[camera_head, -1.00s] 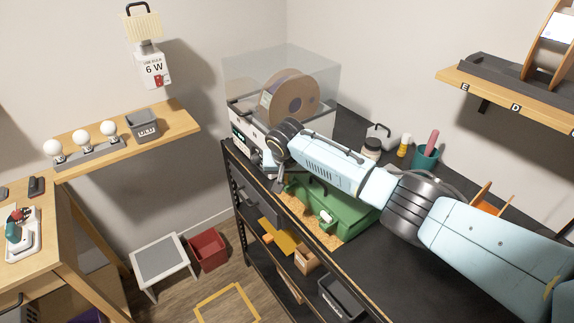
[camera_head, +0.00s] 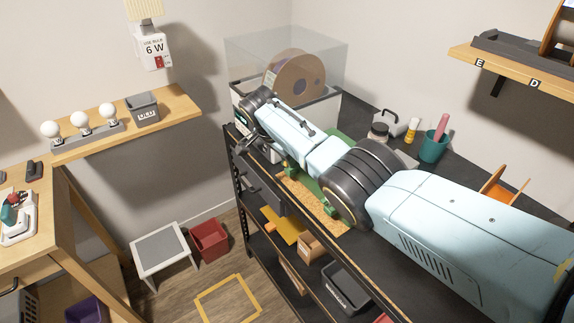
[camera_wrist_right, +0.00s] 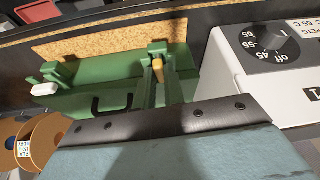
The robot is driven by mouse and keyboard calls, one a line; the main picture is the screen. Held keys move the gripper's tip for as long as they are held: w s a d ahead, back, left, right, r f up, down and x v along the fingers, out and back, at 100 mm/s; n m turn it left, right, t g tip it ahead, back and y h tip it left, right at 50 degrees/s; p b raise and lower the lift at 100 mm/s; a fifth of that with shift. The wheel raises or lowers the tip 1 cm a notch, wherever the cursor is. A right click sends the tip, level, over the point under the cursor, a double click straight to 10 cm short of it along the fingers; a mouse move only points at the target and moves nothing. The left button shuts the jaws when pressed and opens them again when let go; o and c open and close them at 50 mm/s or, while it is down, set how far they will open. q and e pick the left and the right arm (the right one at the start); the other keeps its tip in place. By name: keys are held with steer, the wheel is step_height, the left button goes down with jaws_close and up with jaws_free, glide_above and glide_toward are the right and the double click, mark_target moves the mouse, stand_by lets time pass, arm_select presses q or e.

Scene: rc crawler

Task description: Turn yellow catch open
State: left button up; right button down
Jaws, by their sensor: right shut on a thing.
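The yellow catch (camera_wrist_right: 158,68) is at the front edge of a green case (camera_wrist_right: 112,65) in the right wrist view. My right gripper (camera_wrist_right: 159,72) has its two fingers on either side of the catch and is shut on it. In the head view the green case (camera_head: 312,187) shows only in part below my right arm, which hides the catch and the gripper there. A black handle (camera_wrist_right: 112,102) and a white-ended fitting (camera_wrist_right: 45,89) are on the case. My left gripper is in neither view.
A white machine with a dial (camera_wrist_right: 272,47) stands close beside the gripper. Its clear cover holds a brown spool (camera_head: 295,80). The case rests on a cork mat (camera_head: 330,215) at the black shelf's front edge. A teal cup (camera_head: 433,148) stands farther right.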

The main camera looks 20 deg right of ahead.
steer(key=shift+w+m+g+b, duration=0.1)
steer(key=shift+m+g+b, duration=0.2)
steer(key=shift+m+b, duration=0.5)
steer(key=shift+r, duration=0.1)
steer(key=c, duration=1.8)
jaws_free()
steer(key=shift+o, duration=0.2)
steer(key=shift+a+r, duration=0.1)
steer(key=shift+r, duration=0.15)
steer(key=p+v, duration=0.1)
steer(key=v, duration=1.1)
steer(key=shift+a+r, duration=0.2)
steer(key=shift+r, duration=0.15)
